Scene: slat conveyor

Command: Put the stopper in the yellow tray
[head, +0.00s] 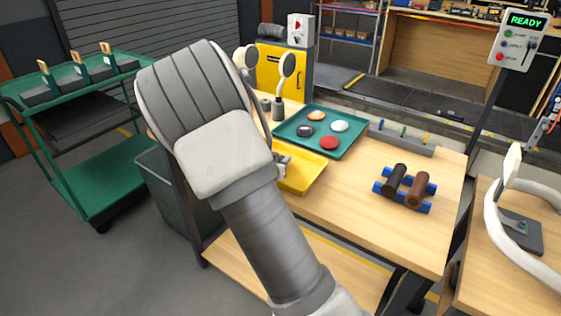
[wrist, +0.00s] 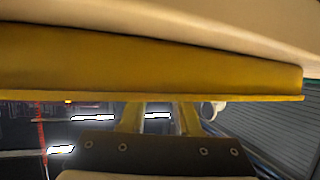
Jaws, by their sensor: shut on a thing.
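The yellow tray (head: 303,182) lies on the wooden table, partly behind my arm in the head view. Its wall and rim fill the middle of the wrist view (wrist: 150,62), which looks upside down. My gripper (head: 284,164) is at the tray's left end, largely covered by my wrist. In the wrist view its two fingers (wrist: 158,108) reach across the tray rim, their tips hidden behind it. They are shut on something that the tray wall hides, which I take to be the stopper. I cannot make out its shape or whether it touches the tray floor.
A teal tray (head: 346,142) with several round discs lies just behind the yellow tray. A blue rack (head: 404,198) with black and brown cylinders stands to the right. Small round-headed things (head: 281,84) stand at the table's back left. The table's front middle is clear.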

